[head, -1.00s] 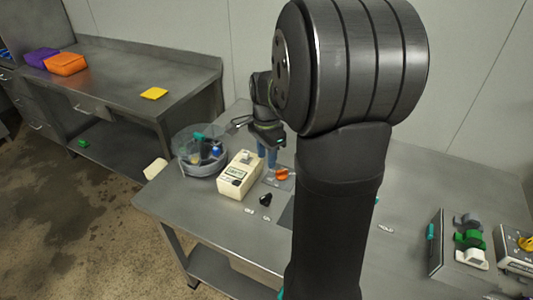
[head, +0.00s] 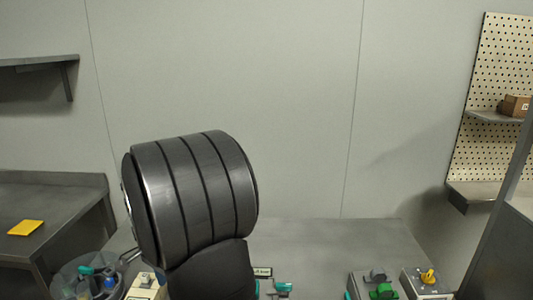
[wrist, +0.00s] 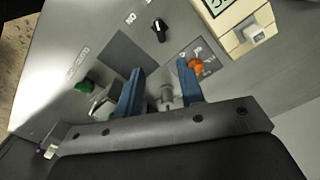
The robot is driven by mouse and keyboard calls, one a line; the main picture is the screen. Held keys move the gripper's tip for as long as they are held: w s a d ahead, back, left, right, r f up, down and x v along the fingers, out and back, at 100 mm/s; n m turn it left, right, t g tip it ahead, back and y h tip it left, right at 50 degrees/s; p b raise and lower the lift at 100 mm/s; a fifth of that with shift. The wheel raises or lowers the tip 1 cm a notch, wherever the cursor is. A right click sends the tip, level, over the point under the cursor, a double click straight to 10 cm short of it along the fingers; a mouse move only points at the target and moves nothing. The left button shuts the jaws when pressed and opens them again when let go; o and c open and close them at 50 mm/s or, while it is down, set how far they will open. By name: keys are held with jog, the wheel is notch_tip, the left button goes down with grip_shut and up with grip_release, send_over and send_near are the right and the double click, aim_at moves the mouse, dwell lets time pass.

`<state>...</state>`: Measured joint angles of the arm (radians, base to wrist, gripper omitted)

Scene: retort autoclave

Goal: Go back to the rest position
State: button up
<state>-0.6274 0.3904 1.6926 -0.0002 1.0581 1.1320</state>
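My gripper (wrist: 160,79) shows in the wrist view with its two blue fingers apart. A small grey cylindrical part shows in the gap, and I cannot tell how far below the fingers it lies. Nothing is visibly held. The fingers point toward a grey metal worktop with an orange knob (wrist: 195,67) near the right finger and a black knob (wrist: 160,28) farther up. In the head view my arm's large dark joint fills the lower left middle, and my gripper is out of sight there.
A cream box with a display (wrist: 230,22) stands at the upper right in the wrist view. In the head view, a clear round bowl (head: 72,277) and green parts (head: 383,291) line the bottom edge. A pegboard (head: 497,85) with shelves stands right. The rear worktop (head: 340,236) is bare.

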notch_tip(320, 180, down, 15)
jog(key=shift+r, duration=0.1)
dwell(0.3)
notch_tip(320, 180, up, 18)
jog(key=f, duration=0.1)
notch_tip(320, 180, down, 17)
jog(key=shift+f, duration=0.15)
jog(key=shift+n, duration=0.8)
jog(key=n, duration=0.7)
jog(key=shift+a+n, duration=0.1)
jog(key=shift+n, duration=0.3)
